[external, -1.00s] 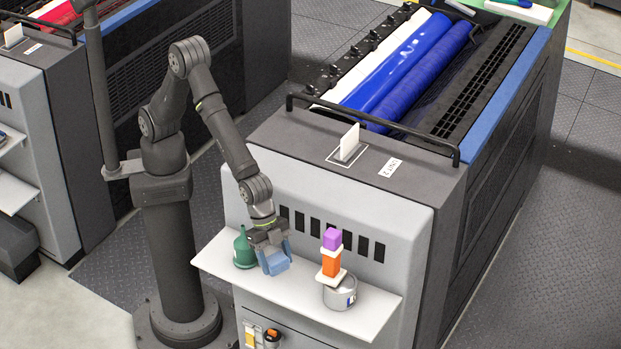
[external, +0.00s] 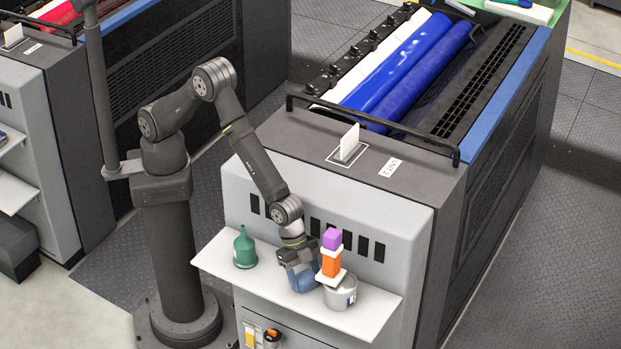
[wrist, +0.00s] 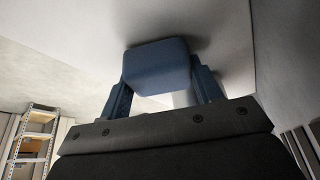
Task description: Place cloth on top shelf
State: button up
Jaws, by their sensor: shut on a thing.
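My gripper (external: 303,274) is low over the white shelf (external: 225,255) on the front of the grey unit. It is shut on a folded blue cloth (external: 304,284), which looks like a small rounded block. The cloth also shows between my blue fingers in the wrist view (wrist: 157,68), in front of a pale surface. In the external view the wrist and fingers partly hide the cloth. I cannot tell whether it touches the shelf.
A green funnel (external: 245,248) stands on the shelf to the left. The shelf's right end is bare.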

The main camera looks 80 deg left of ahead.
aim_at(305, 276)
jog(key=shift+f, duration=0.1)
jog(key=o, duration=0.9)
jog(key=shift+o, duration=0.2)
jog(key=v, duration=0.5)
notch_tip(305, 276, up, 7)
